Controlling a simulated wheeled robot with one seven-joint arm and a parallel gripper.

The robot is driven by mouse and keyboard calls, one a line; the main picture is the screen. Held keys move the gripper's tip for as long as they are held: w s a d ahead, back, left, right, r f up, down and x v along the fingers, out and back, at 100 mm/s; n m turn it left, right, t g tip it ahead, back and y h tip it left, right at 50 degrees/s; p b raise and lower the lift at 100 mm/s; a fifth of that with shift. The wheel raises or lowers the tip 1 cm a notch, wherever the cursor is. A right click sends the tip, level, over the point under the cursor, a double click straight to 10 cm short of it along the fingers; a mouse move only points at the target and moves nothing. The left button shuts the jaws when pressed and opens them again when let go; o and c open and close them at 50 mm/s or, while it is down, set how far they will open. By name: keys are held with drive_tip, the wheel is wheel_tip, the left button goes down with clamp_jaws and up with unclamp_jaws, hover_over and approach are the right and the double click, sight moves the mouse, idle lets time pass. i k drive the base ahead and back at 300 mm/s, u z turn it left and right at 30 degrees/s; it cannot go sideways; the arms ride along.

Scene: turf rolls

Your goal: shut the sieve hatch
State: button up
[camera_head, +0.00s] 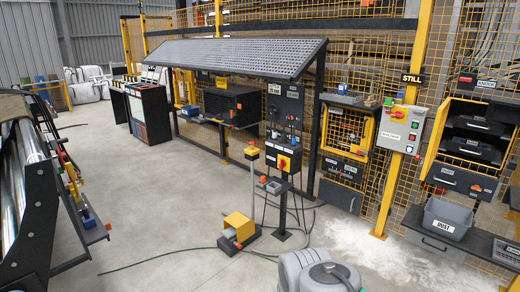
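No label that I can read marks the sieve hatch, so I cannot tell for certain which part it is. A yellow-framed mesh panel (345,131) stands right of centre, with a dark box front (340,195) below it. Farther right, a yellow-framed cabinet (436,140) shows dark drawers (478,124) inside and a grey drawer-like front (461,180) below them. Whether any of these is a hatch standing open is unclear. A rounded grey part of my own body or arm shows at the bottom edge; my gripper is not visible.
White powder (345,243) covers the floor before the panels. A yellow foot pedal (238,227) and a dark cable (170,256) lie on the floor. A grey bin (447,218) stands on the right bench. Open floor (170,190) lies left of centre, beside a roller machine (24,170).

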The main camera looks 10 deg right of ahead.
sight(441, 115)
drive_tip(key=z, duration=0.85)
drive_tip(key=i, duration=1.75)
drive_tip(key=z, duration=0.8)
drive_tip(key=i, duration=0.6)
drive_tip(key=u, duration=1.85)
